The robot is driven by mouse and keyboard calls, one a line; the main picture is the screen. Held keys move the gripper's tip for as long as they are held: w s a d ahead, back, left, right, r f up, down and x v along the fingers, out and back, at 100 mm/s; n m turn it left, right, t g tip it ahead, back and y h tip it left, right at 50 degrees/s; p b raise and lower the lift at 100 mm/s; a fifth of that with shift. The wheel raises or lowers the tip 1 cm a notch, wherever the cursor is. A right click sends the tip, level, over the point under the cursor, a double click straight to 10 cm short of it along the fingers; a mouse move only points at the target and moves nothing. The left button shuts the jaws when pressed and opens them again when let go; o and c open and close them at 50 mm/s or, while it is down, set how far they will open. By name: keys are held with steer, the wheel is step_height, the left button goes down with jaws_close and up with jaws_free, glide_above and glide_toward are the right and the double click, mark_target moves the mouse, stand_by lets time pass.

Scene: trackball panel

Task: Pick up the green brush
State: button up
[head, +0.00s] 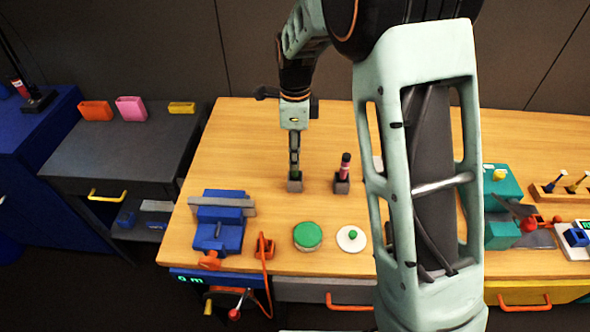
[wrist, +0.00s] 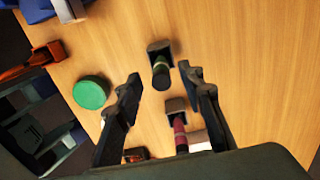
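The green brush (head: 295,175) stands upright in a small dark holder (head: 295,187) on the wooden table in the head view. Only a bit of green shows there, below my gripper (head: 294,160). In the wrist view the brush (wrist: 160,72) shows a dark top and a green band, with its holder (wrist: 158,46) behind. My gripper (wrist: 160,74) is open in the wrist view, with one finger on each side of the brush in the picture. I cannot tell whether the fingertips reach down around it. No contact shows.
A pink-and-dark brush (head: 345,165) stands in a similar holder just right; it also shows in the wrist view (wrist: 180,130). A green round lid (head: 308,235), a white disc (head: 352,239) and a blue vise (head: 218,225) lie nearer the front. Table left of the holder is clear.

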steer(key=shift+w+f, duration=0.1)
steer(key=shift+f, duration=1.85)
jaws_close()
step_height(320, 180, up, 10)
steer(key=shift+r, duration=0.1)
